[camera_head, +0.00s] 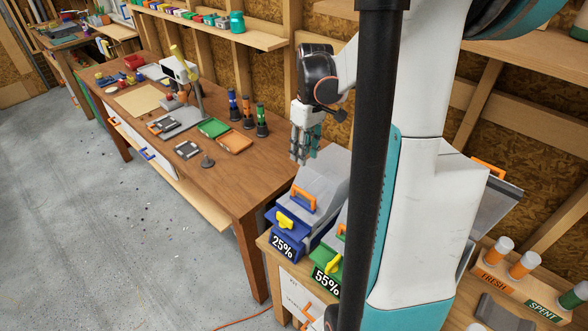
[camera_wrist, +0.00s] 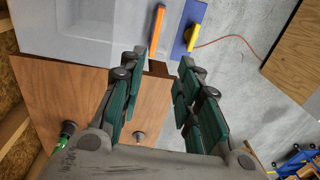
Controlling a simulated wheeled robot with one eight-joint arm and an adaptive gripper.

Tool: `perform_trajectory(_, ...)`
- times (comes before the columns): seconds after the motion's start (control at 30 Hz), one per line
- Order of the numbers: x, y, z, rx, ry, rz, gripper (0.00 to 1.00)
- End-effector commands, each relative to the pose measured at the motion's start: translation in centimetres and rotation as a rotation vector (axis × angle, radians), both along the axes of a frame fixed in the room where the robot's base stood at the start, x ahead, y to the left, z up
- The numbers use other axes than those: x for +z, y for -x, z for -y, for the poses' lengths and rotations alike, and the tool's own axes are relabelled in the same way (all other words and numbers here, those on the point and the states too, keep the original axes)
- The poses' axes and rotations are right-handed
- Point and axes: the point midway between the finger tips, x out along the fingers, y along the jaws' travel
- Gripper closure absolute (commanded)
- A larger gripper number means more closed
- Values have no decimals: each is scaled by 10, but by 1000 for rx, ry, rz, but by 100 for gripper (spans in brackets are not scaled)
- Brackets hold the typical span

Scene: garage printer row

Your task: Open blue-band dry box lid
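The blue-band dry box (camera_head: 271,216), labelled 25%, stands on a lower wooden stand at the near end of the workbench. Its grey lid (camera_head: 325,174) looks shut and carries an orange handle (camera_head: 303,197). A yellow latch (camera_head: 285,220) sits on the blue front. In the wrist view, the grey lid (camera_wrist: 80,25), orange handle (camera_wrist: 157,28), blue band (camera_wrist: 184,30) and yellow latch (camera_wrist: 197,41) lie beyond the fingers. My gripper (camera_head: 304,158) is above the box's bench-side edge. Its fingers (camera_wrist: 163,68) are apart and empty, not touching the handle.
A green-band box (camera_head: 324,262), labelled 55%, stands close to the right, partly hidden by a black pole (camera_head: 375,150). Dark bottles (camera_head: 261,121) with coloured bands stand on the workbench (camera_head: 225,175) behind my gripper. Open floor (camera_head: 120,210) lies to the left.

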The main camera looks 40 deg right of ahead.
Motion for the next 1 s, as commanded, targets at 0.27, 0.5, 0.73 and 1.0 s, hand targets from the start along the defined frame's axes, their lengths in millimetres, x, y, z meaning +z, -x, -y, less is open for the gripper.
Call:
perform_trajectory(0.27, -17, 6, 9, 6, 3, -10, 69)
perform_trajectory(0.5, -62, 6, 5, 5, 3, -9, 69)
perform_trajectory(0.73, -105, 6, 1, 5, 3, -9, 69)
perform_trajectory(1.0, -134, 6, -2, 5, 3, -9, 69)
